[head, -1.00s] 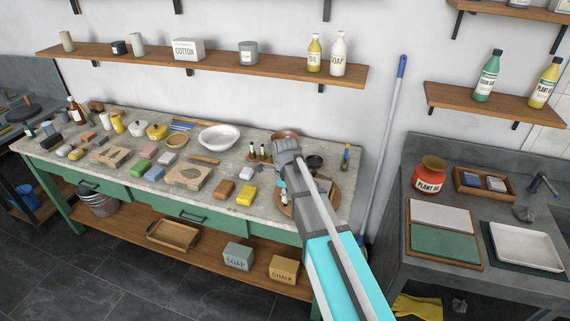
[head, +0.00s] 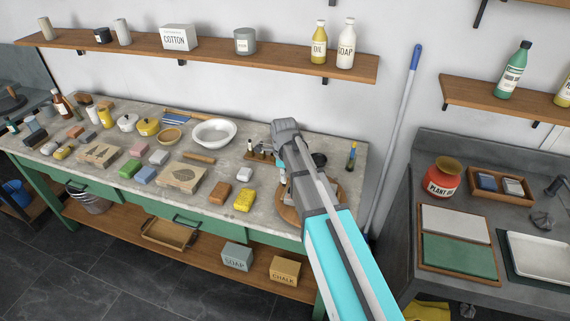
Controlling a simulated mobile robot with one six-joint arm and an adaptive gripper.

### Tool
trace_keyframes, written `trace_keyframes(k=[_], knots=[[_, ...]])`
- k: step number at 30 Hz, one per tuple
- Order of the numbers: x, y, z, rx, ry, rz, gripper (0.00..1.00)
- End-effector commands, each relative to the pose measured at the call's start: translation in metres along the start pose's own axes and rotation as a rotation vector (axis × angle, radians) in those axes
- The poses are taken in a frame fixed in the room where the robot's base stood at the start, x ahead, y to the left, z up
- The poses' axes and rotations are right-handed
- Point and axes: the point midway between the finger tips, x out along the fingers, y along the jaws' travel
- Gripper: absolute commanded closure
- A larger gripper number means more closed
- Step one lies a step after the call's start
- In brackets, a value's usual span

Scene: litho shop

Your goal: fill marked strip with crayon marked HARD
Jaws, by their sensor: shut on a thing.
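My gripper (head: 281,172) is over the right part of the stone-topped workbench, mostly hidden behind my own wrist and arm. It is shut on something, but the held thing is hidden. A small wooden rack (head: 258,157) with several dark-topped upright pieces stands just left of my wrist; no HARD label is readable. Two pale blocks with markings lie on the bench: a nearer one (head: 163,188) and one farther left (head: 93,160). I cannot make out a marked strip on either.
A round wooden board (head: 290,214) lies below my gripper, partly covered by the arm. A yellow block (head: 244,200), a white bowl (head: 214,132) and several small blocks crowd the bench (head: 222,222). A shelf (head: 270,67) runs above. A sink counter (head: 405,240) stands right.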

Motion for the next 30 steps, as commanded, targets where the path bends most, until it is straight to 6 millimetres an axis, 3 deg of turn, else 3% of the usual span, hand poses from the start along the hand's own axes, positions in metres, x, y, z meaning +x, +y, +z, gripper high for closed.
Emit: trace_keyframes(k=[16, 30], knots=[[-0.001, 0.0, -0.001, 0.001, 0.0, 0.0, 1.0], [-0.018, -0.003, -0.005, 0.007, 0.0, 0.0, 1.0]])
